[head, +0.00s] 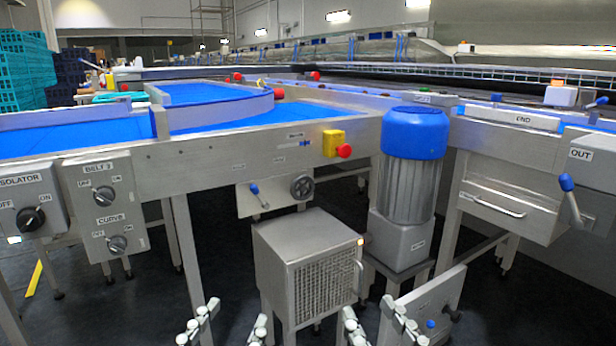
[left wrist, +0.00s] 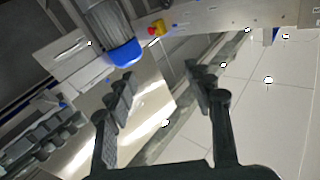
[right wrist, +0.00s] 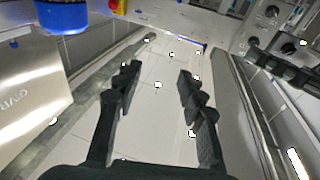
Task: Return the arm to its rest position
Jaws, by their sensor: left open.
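My left gripper (head: 236,314) shows at the bottom edge of the head view, low in front of the machine. Its fingers are apart with nothing between them, as the left wrist view (left wrist: 160,85) also shows. My right gripper (head: 368,310) is beside it, to the right, at about the same height. Its fingers are also apart and empty in the right wrist view (right wrist: 160,78). Both grippers are below the level of the conveyor. Most of both arms is out of the head view, so I cannot tell which arm is meant.
A blue conveyor belt (head: 60,139) runs above on a steel frame. A blue-capped motor (head: 408,175), a grey vented box (head: 305,262) and a drawer (head: 507,205) stand ahead. A switch panel (head: 103,205) and a red stop button (head: 344,151) face me. Dark floor shows at lower left.

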